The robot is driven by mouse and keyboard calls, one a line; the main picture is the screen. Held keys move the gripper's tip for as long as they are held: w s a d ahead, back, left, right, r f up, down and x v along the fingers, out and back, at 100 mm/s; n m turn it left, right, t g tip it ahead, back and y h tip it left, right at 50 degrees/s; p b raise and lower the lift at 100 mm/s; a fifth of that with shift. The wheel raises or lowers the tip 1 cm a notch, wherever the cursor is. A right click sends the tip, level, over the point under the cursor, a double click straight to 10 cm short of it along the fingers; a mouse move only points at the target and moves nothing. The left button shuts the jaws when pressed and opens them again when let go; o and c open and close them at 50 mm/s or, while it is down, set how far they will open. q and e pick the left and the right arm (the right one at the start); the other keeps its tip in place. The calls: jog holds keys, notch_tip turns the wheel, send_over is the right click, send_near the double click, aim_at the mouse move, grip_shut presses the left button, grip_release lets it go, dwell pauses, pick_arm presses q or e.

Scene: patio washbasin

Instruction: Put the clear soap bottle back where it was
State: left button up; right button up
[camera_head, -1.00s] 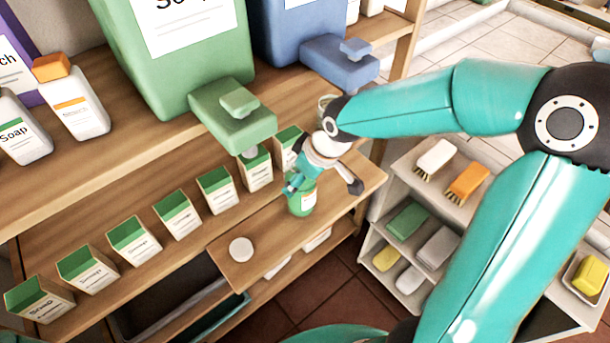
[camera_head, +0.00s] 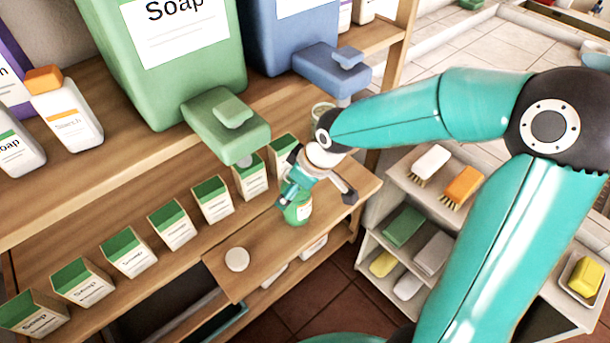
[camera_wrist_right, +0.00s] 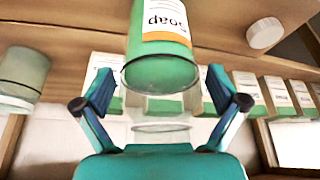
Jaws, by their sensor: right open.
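The clear soap bottle (camera_head: 298,209), with green liquid and a white label, stands on the small wooden shelf board (camera_head: 262,242). In the right wrist view the bottle (camera_wrist_right: 162,65) appears upside down; its clear empty part lies between the fingers. My right gripper (camera_head: 293,190) is at the bottle from above and behind, covering its upper part in the head view. In the right wrist view the gripper (camera_wrist_right: 160,90) is open, with a finger on each side and gaps to the bottle. A round white lid (camera_head: 237,259) lies on the board. My left gripper is not in view.
A row of green-and-white soap cartons (camera_head: 171,224) stands behind the board. A large green dispenser (camera_head: 228,125) and a blue dispenser (camera_head: 330,68) overhang it. A clear jar (camera_wrist_right: 22,75) is beside the gripper. A brush shelf (camera_head: 395,180) stands at right.

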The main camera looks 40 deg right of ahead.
jog(key=v, duration=1.2)
